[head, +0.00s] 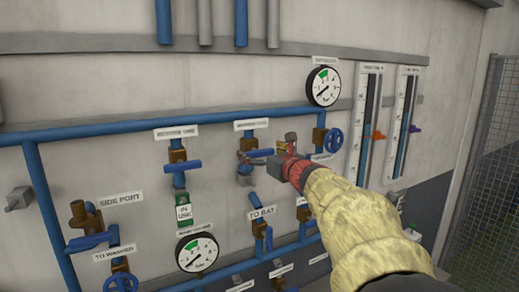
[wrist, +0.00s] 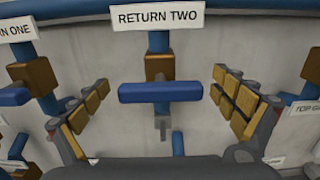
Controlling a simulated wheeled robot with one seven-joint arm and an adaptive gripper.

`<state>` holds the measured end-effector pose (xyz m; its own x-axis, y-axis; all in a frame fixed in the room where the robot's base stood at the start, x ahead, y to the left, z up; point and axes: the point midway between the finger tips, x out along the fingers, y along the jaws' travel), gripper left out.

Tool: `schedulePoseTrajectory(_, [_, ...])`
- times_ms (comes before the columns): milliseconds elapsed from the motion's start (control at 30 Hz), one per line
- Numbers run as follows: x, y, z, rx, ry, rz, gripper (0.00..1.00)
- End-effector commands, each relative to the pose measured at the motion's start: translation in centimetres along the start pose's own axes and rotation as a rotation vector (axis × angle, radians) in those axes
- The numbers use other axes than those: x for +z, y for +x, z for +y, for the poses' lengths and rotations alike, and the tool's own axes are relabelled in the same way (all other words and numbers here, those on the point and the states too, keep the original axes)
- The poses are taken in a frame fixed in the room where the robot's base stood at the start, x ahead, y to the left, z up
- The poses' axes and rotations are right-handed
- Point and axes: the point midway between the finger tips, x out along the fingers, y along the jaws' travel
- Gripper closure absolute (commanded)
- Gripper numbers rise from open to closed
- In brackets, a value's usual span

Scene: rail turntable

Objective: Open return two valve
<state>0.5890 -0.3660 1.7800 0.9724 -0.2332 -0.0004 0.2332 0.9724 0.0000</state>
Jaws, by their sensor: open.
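The return two valve is in the middle of the wrist view, under the white RETURN TWO label (wrist: 157,16). It has a brass body (wrist: 158,67) and a blue bar handle (wrist: 160,92) lying crosswise to its upright pipe. In the head view its handle (head: 262,153) shows just above and behind my gripper (head: 243,168). My gripper is open, with one padded finger on each side of the handle in the wrist view (wrist: 160,99). I see a gap between each finger and the handle ends. The gripper's palm hides the bottom of the wrist view.
To the left, the return one valve has a blue handle (head: 182,167) and a green IN USE tag (head: 184,213) below it. A blue handwheel (head: 333,140) and a gauge (head: 323,83) are at the right. A blue pipe (head: 120,130) crosses above. Several lower valves crowd the wall.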

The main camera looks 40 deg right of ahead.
Motion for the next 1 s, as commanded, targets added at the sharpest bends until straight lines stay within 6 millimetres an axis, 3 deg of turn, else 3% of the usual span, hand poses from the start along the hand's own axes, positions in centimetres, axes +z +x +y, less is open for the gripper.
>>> schedulePoseTrajectory(367, [-0.04,0.54,-0.02,-0.001,0.000,0.000,0.04])
schedulePoseTrajectory(1000, [-0.03,0.52,-0.01,-0.001,0.000,0.000,0.41])
